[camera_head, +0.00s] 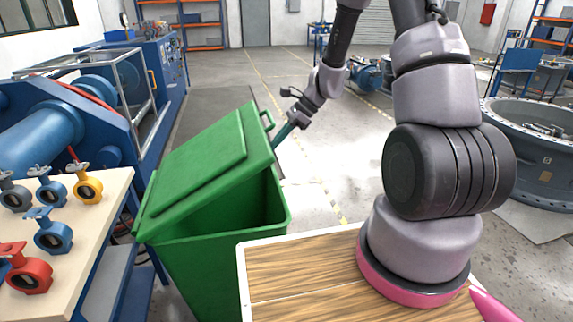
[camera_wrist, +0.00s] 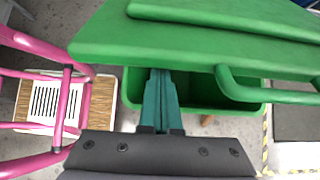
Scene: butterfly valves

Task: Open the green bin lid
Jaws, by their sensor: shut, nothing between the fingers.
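The green bin (camera_head: 215,270) stands left of my wooden-topped base. Its green lid (camera_head: 205,165) is tilted up, hinged at the left, with a dark gap between lid and bin rim on the right. A loop handle (camera_head: 267,120) sticks out of the lid's raised edge. My gripper (camera_head: 278,144) is at the raised edge, just below the handle. In the wrist view my gripper (camera_wrist: 161,75) has its teal fingers together, with tips hidden under the lid (camera_wrist: 190,45). The handle (camera_wrist: 270,90) is right of the fingers. Whether the fingers touch the lid cannot be told.
A workbench (camera_head: 85,230) with several blue, red and yellow valves stands left of the bin. Blue machinery (camera_head: 60,125) is behind it. A large grey flanged ring (camera_head: 545,150) lies at the right. The floor (camera_head: 305,185) beyond the bin is clear.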

